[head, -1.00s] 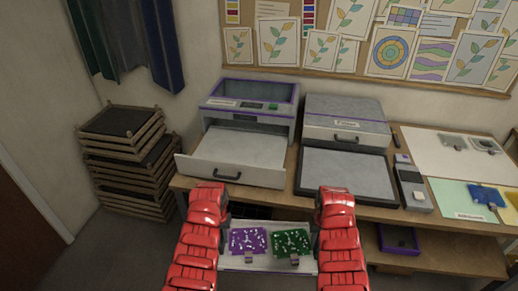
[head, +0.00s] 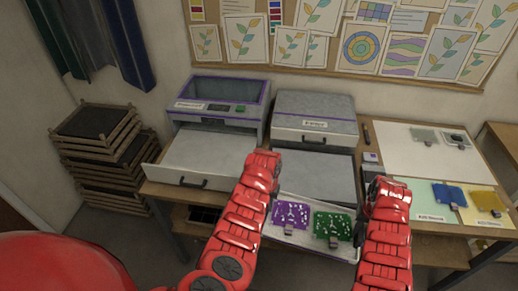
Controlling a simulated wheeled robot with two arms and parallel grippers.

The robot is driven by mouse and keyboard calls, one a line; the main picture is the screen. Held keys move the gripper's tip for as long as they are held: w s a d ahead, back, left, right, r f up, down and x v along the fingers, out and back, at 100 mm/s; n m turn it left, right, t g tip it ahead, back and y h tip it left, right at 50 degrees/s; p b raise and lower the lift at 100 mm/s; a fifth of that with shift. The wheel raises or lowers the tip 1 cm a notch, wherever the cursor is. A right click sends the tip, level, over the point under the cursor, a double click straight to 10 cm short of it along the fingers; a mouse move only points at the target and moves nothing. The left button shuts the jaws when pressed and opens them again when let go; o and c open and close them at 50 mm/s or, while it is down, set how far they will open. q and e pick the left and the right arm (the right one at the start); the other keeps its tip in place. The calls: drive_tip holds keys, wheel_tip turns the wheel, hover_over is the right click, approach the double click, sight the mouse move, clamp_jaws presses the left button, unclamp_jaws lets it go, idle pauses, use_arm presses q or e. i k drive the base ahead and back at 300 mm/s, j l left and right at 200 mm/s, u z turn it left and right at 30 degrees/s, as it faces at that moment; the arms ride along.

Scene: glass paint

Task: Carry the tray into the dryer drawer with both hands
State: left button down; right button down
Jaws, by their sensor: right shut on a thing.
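The white tray (head: 300,241) is held in front of the table, carrying a purple painted piece (head: 291,215) and a green painted piece (head: 333,227), each with a small grey clip-like part at its front. The tray slants down to the right in the picture. My right gripper (head: 362,217) is shut on the tray's right side, its fingers partly hidden. My left forearm reaches the tray's left side and hides the left gripper. The purple-trimmed dryer (head: 218,88) stands at the table's left, its pale drawer (head: 205,152) pulled out and empty. The tray is apart from the drawer, to its lower right.
A grey machine (head: 314,104) with a flat grey bed (head: 315,170) stands right of the dryer. Right of it lie a small grey device (head: 372,165) and blue (head: 449,194) and yellow (head: 485,199) pieces. Stacked wooden racks (head: 104,145) stand at the left.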

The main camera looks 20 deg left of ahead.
sight(207, 159)
drive_tip(key=i+j+z, duration=0.2)
drive_tip(key=i+j, duration=0.2)
drive_tip(key=i+j+u, duration=0.15)
drive_tip(key=j+u, duration=0.2)
drive_tip(key=i+j+u, duration=0.4)
drive_tip(key=u, duration=0.25)
drive_tip(key=j, duration=0.1)
